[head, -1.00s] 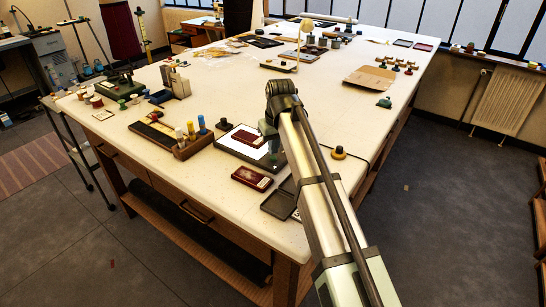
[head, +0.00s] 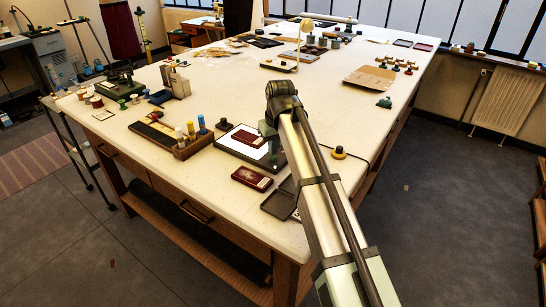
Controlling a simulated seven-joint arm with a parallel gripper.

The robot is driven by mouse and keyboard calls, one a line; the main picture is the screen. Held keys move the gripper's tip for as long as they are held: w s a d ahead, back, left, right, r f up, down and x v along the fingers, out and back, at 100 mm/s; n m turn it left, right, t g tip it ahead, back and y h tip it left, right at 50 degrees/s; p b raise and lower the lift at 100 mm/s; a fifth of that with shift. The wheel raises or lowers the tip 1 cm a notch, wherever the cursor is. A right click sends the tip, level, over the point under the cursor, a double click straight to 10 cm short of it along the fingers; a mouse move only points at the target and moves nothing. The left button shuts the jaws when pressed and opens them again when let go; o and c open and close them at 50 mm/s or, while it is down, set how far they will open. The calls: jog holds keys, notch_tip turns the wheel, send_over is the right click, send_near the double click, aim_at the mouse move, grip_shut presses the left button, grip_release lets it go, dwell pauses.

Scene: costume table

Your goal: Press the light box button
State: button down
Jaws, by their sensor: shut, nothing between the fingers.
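The light box (head: 229,151) is a flat dark-framed panel with a bright white top, lying near the front of the table. A dark red case (head: 248,137) lies on it. My gripper (head: 275,162) points down over the right side of the light box, shut and empty. Whether its tips touch anything is too small to tell.
A second dark red case (head: 252,178) lies in front of the light box, and a dark tray (head: 278,202) lies near the table's front edge, partly behind my arm. A wooden tray (head: 172,138) with upright spools stands to the left. The table's middle (head: 225,95) is clear.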

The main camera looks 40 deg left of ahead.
jog(key=shift+f, duration=0.7)
jog(key=shift+r, duration=0.15)
jog(key=shift+w+a+v, duration=0.1)
jog(key=shift+a+v, duration=0.1)
jog(key=shift+v, duration=0.85)
jog(key=shift+w+a+v, duration=0.1)
jog(key=shift+a+v, duration=0.05)
jog(key=shift+v, duration=0.9)
jog(key=shift+w+a+v, duration=0.15)
jog(key=shift+a+v, duration=0.05)
jog(key=shift+v, duration=0.85)
jog(key=shift+r, duration=0.1)
jog(key=shift+w, duration=0.1)
